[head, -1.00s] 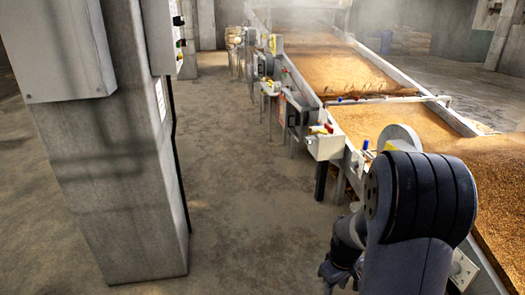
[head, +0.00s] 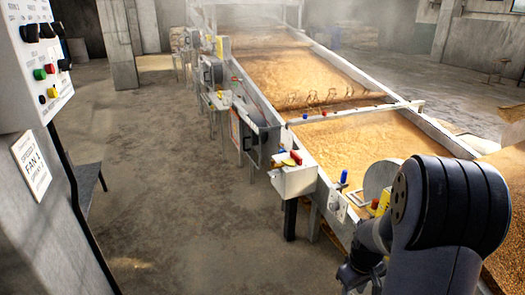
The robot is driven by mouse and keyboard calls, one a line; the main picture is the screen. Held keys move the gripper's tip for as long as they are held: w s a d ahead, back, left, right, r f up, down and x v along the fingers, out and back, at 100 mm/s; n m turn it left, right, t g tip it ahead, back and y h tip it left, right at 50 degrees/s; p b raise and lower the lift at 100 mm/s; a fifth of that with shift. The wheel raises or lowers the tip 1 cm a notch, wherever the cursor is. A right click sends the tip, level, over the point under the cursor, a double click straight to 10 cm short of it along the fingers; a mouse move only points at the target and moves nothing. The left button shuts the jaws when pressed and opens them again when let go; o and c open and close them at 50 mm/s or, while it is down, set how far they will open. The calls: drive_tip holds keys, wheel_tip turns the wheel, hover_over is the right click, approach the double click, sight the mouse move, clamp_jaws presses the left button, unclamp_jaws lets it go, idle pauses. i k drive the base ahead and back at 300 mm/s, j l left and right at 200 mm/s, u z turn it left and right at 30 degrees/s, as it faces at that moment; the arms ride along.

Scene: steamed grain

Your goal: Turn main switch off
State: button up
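A white control panel (head: 22,75) is mounted on the grey pillar at the left edge. It carries several black knobs (head: 31,32), a red button (head: 50,68), a green button (head: 39,74) and a yellow button (head: 52,92). I cannot tell which control is the main switch; its labels are too small to read, and the panel is cut off by the frame edge. My gripper (head: 358,276) is low at the bottom right, below my dark arm, far from the panel. It is partly cut off and its fingers are unclear.
A long grain bed (head: 300,75) runs away at the right, with small control boxes along its near side. A box (head: 293,181) with red and yellow parts juts into the aisle. A sign (head: 31,165) hangs on the pillar. The concrete floor (head: 175,190) between is clear.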

sight(295, 158)
drive_tip(key=i, duration=3.1)
